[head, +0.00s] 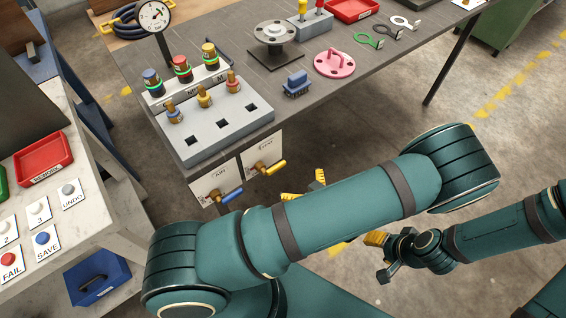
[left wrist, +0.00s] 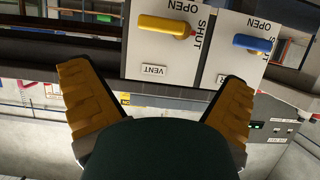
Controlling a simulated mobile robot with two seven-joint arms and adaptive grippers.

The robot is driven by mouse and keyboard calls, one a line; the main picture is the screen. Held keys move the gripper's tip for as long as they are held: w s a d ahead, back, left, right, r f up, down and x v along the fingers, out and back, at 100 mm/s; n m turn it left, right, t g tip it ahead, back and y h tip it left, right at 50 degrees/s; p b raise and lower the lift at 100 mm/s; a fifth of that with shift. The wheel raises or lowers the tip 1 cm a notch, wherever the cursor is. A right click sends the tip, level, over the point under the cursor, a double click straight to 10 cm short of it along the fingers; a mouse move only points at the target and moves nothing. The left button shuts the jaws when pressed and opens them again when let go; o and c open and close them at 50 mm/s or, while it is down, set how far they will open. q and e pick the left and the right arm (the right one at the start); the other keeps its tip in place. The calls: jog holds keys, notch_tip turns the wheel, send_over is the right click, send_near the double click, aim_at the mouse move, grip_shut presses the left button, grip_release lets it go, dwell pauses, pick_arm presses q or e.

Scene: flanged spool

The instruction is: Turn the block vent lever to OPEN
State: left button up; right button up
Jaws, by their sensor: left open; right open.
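The VENT panel, on the front of the grey block, carries a yellow lever (head: 270,167). The yellow lever also shows in the left wrist view (left wrist: 164,25), lying nearly level across its panel, with OPEN and SHUT lettering beside its pivot end. My left gripper (head: 305,186) is open and empty, partly hidden behind my arm in the head view. In the left wrist view its yellow fingers (left wrist: 157,76) are spread wide, with the lever beyond them, apart from both. My right gripper (head: 382,254) is open and empty at the lower right, away from the block.
A blue lever (head: 231,195) sits on the AIR panel beside VENT; it also shows in the left wrist view (left wrist: 253,43). The grey block (head: 224,137) bears several coloured fittings. A pink flange (head: 334,64) and a spool (head: 274,38) stand on the table. Floor right of the panels is clear.

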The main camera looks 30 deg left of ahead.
aim_at(276, 166)
pick_arm(q)
jog(key=b+x, duration=0.1)
jog(key=x, duration=1.1)
jog(key=shift+a+f+b, duration=0.25)
jog(key=shift+b, duration=0.05)
jog(key=c, duration=1.1)
jog(key=shift+r, duration=0.1)
jog(key=shift+c, duration=0.2)
